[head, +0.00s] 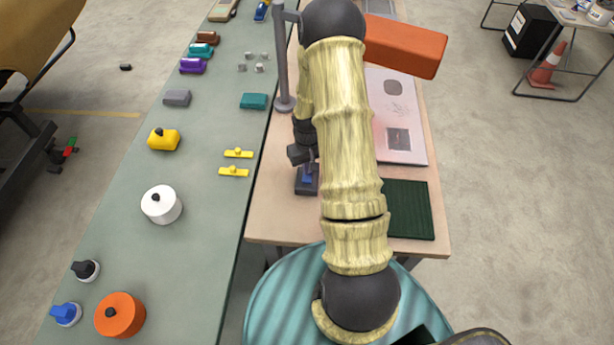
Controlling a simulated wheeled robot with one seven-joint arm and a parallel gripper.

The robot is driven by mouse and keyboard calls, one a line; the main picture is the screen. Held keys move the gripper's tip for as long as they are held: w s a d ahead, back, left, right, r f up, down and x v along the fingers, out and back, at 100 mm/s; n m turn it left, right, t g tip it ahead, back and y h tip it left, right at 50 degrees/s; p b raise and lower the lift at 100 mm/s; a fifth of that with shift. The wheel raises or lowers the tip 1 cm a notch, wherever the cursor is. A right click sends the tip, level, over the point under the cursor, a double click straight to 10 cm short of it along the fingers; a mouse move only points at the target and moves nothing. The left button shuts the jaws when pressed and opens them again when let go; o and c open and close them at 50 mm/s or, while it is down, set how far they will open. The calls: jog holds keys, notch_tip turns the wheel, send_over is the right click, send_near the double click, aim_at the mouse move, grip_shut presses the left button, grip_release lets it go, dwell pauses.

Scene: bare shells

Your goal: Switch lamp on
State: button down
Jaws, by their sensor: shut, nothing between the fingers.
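A lamp-like fixture stands at the back of the wooden table: a grey post (281,65) on a round foot, and an orange box-shaped head (405,46) to its right. My arm covers the part between them, so I cannot tell how they join. A small dark block with a blue part (307,179), which looks like a switch, sits near the table's left edge. My gripper (304,161) is dark, partly hidden by my arm, and shut with nothing in it. It is just above or behind the block; I cannot tell whether they touch.
A pale panel (402,148) and a dark green mat (411,210) lie on the table's right side. A long green-grey bench (215,140) on the left holds several coloured blocks and knobs, including a white cylinder (163,206). Open floor lies right of the table.

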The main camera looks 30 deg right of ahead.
notch_tip(320, 180, up, 7)
jog(key=p, duration=0.4)
jog(key=shift+p, duration=0.35)
jog(key=shift+f, duration=0.1)
dwell(0.4)
jog(key=s+a+r+t+b, duration=0.1)
jog(key=s+a+r, duration=0.5)
jog(key=r, duration=0.3)
jog(key=s+a+r+t+b, duration=0.1)
jog(key=s+a+r, duration=0.5)
jog(key=r, duration=0.3)
jog(key=shift+s+a+r+n+t+b, duration=0.2)
jog(key=shift+s+a+n+t+b, duration=0.15)
jog(key=shift+a, duration=0.45)
